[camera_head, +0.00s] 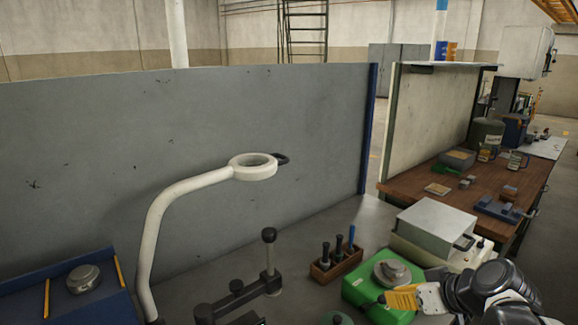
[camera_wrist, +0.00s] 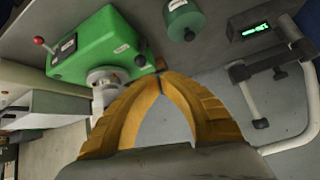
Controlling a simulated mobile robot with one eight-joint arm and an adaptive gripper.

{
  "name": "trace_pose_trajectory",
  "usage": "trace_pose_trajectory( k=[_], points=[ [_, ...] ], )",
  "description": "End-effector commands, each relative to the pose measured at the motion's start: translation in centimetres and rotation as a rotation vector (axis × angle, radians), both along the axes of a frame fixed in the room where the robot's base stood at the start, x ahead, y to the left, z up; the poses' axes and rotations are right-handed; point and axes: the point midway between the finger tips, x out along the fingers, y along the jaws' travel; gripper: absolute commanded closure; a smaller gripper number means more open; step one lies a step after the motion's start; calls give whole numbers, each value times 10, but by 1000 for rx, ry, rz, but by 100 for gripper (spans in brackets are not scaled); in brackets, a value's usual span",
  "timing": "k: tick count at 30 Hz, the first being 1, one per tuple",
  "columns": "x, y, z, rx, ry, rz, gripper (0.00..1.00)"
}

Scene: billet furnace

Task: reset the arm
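My gripper (camera_head: 400,299) shows at the lower right of the head view, at the end of my black and white arm. Its yellow fingers point left, in front of the green machine (camera_head: 362,291) with a round metal top. In the wrist view my gripper (camera_wrist: 160,77) has its two fingertips together, with nothing seen between them. The green machine (camera_wrist: 95,45) lies just left of and beyond the tips there. I cannot tell whether the fingers touch it.
A white ring lamp (camera_head: 232,172) stands over the bench. A wooden holder (camera_head: 335,265) with several tools, a black stand (camera_head: 240,296) and a grey-topped box (camera_head: 436,225) are nearby. A grey partition (camera_head: 190,160) closes the back. A brown workbench (camera_head: 425,189) stands at right.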

Motion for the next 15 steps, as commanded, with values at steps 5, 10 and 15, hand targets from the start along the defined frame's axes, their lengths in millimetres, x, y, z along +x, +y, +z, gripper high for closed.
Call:
trace_pose_trajectory(
  k=[5, 10, 15],
  points=[
    [-52, 47, 3, -51, 134, -117, 100],
    [-97, 66, 6, -104, 171, -247, 100],
    [-124, 69, 8, -129, 156, -333, 100]
  ],
)
